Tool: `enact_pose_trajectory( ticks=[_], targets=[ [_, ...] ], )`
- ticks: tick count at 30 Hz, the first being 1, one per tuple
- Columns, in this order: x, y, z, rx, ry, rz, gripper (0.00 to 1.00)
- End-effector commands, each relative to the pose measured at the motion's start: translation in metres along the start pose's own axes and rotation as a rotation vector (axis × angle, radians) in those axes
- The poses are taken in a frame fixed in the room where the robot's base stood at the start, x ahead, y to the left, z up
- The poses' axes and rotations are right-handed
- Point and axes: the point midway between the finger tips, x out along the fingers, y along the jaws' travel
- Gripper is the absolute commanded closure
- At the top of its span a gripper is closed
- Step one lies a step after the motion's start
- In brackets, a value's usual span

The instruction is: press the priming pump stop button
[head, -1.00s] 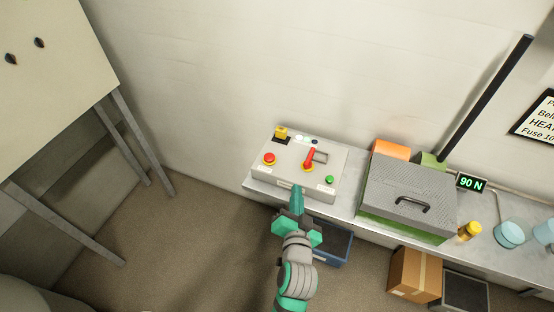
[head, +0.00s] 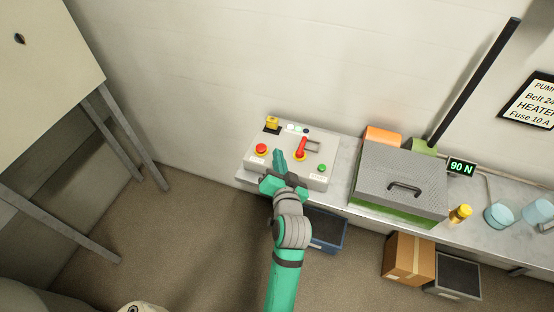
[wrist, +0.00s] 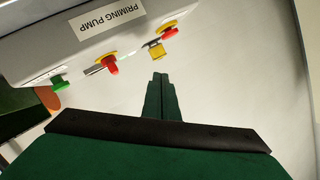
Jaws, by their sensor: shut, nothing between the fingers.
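A grey control box (head: 311,181) sits on the left end of the bench. Its front label (wrist: 110,20) reads PRIMING PUMP in the wrist view. A red mushroom button (head: 261,149) is at the box's left; it also shows in the wrist view (wrist: 169,31). A red lever (head: 301,146) is mid-box, a green button (head: 322,168) at the right and a yellow piece (head: 272,122) at the back left. My gripper (head: 279,155) is shut and empty, over the box between red button and lever in the head view. It appears apart from both; its height is unclear.
A grey case (head: 402,172) with a black handle stands right of the box, near a 90 N display (head: 461,167). A yellow bottle (head: 460,214) and blue jars stand farther right. A cardboard box (head: 408,258) and blue bin (head: 328,230) are below the bench.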

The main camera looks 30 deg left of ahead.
Motion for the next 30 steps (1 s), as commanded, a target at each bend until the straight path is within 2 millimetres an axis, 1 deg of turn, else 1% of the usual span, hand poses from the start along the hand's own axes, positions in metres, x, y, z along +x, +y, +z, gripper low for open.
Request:
enact_pose_trajectory(
  ticks=[1,3,11,13,15,19,24,30],
  targets=[
    [0.010,0.000,-0.001,0.000,0.000,-0.001,1.00],
    [0.023,0.000,-0.001,-0.002,0.000,-0.001,1.00],
    [0.071,-0.001,0.000,-0.002,-0.001,-0.002,1.00],
    [0.073,-0.001,0.014,0.001,-0.006,-0.002,1.00],
    [0.075,-0.002,0.023,0.000,-0.004,-0.002,1.00],
    [0.078,-0.001,0.033,0.001,-0.002,-0.002,1.00],
    [0.080,-0.001,0.039,0.000,0.001,0.000,1.00],
    [0.080,-0.001,0.039,0.000,0.001,-0.001,1.00]
  ],
)
